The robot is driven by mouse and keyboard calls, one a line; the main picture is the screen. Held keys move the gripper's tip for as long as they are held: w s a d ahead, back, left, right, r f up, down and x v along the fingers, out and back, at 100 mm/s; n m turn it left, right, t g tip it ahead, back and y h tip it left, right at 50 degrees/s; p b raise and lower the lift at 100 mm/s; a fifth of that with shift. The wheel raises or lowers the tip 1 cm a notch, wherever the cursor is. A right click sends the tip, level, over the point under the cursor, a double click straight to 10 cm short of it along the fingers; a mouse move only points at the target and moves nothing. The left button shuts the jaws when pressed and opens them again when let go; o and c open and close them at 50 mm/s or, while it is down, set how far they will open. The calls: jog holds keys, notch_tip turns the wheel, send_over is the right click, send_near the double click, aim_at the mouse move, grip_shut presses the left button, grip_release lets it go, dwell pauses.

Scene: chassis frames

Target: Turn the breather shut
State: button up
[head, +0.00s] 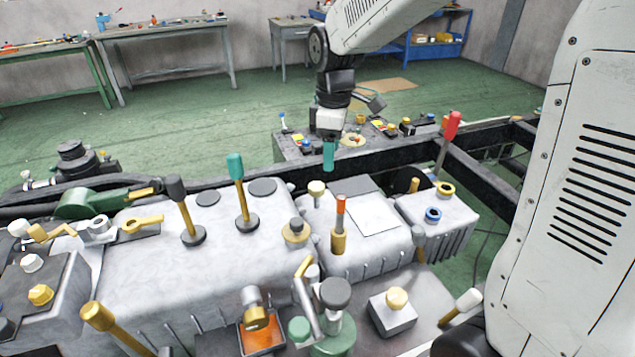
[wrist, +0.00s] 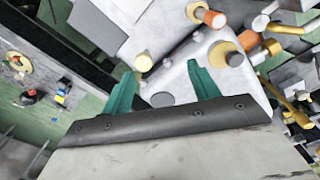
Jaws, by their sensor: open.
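My gripper (head: 328,166) points down above the far side of the grey metal housing. In the wrist view its two teal fingers (wrist: 161,70) are apart with nothing held between them. A cream-capped knob (head: 316,188) stands on the housing just below and left of the fingers; in the wrist view its cap (wrist: 143,62) lies just beyond the left fingertip. A brass post with an orange top (head: 340,206) and a wide brass fitting with a dark cap (head: 296,226) stand nearby. I cannot tell for certain which fitting is the breather.
Two levers, one black-topped (head: 176,190) and one teal-topped (head: 236,168), rise left of my gripper. A white plate (head: 374,217) lies to the right. A red-handled lever (head: 452,126) stands by the dark frame rail. Several valves and knobs crowd the near side.

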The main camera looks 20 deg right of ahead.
aim_at(317, 185)
jog(key=w+f+n, duration=0.1)
jog(key=w+f, duration=0.1)
jog(key=w+f+n, duration=0.1)
jog(key=w+f, duration=0.1)
jog(key=w+f+n, duration=0.1)
jog(key=w+f, duration=0.1)
jog(key=shift+w+a, duration=0.35)
jog(key=shift+a, duration=0.05)
notch_tip(317, 185, down, 8)
jog(key=c, duration=1)
